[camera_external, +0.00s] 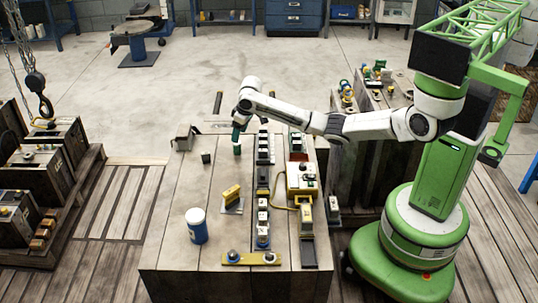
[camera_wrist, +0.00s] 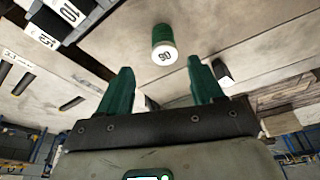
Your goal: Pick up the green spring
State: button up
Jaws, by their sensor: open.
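The green spring is a short green cylinder (camera_wrist: 163,36) with a white end marked with dark digits, at the top centre of the wrist view. My gripper (camera_wrist: 160,82) has two green fingers, spread apart with nothing between them. The cylinder lies beyond the fingertips, roughly in line with the gap. In the external view my gripper (camera_external: 238,131) points down over the wooden bench top (camera_external: 180,215). A green piece (camera_external: 237,150) shows just under it, partly merged with the fingers, so the distance between them is hard to tell.
A rail with white numbered blocks (camera_external: 263,215) runs just right of my gripper. A small dark block (camera_external: 206,157) and a grey bracket (camera_external: 185,138) stand to its left.

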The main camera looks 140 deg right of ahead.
aim_at(236, 146)
jog(key=x, duration=0.5)
jog(key=b+x, duration=0.1)
jog(key=x, duration=0.1)
jog(key=shift+w+a+f, duration=0.2)
jog(key=shift+w+f, duration=0.05)
jog(key=c, duration=1.1)
